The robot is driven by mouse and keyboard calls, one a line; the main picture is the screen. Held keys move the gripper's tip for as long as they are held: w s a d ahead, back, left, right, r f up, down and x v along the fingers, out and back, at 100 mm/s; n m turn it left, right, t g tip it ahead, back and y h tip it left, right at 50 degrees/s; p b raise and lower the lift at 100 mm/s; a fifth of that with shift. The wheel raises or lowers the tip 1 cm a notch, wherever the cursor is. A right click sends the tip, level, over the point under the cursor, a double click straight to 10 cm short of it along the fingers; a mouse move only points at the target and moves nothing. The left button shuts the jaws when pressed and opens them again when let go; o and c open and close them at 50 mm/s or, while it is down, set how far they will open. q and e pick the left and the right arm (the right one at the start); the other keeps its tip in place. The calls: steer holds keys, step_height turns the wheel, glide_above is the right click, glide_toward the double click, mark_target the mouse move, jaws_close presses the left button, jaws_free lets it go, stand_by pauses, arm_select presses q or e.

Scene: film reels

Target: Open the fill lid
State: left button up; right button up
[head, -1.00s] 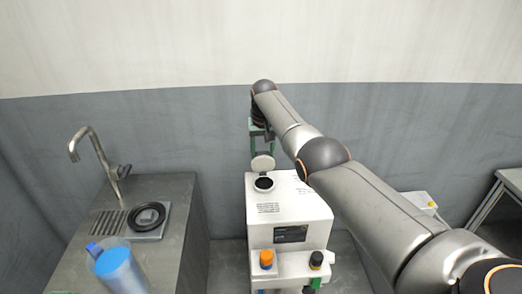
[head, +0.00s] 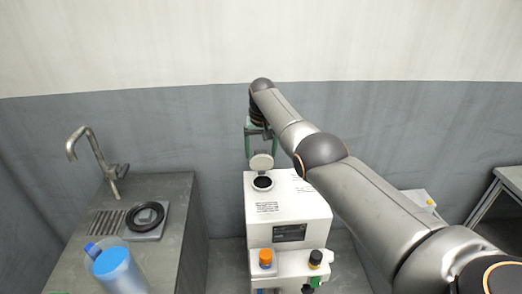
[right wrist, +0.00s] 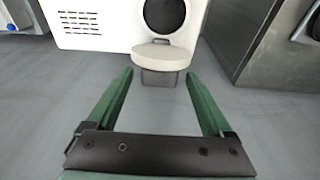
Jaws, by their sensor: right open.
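The white machine (head: 290,212) stands in the middle of the head view. Its round pale fill lid (head: 261,162) stands raised at the back of the dark round fill opening (head: 263,182). In the right wrist view the lid (right wrist: 160,55) is hinged at the machine's edge, beside the dark opening (right wrist: 164,14). My right gripper (head: 259,150) has green fingers and is behind the lid. In the right wrist view my right gripper (right wrist: 159,72) is open and empty, with the lid ahead, roughly between its fingertip lines. I cannot tell whether it touches the lid. My left gripper is not in view.
A grey counter (head: 180,215) at left holds a tap (head: 92,158), a black ring (head: 147,215) and a blue jug (head: 115,266). A grey wall stands behind.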

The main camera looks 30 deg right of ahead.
mark_target(262, 155)
steer(key=shift+s+r+p, duration=0.1)
steer(key=shift+r+p, duration=0.35)
steer(key=shift+r, duration=0.45)
step_height(262, 155, up, 10)
steer(key=s+a, duration=0.1)
steer(key=s, duration=0.1)
steer(key=shift+r+b, duration=0.25)
steer(key=shift+b, duration=0.05)
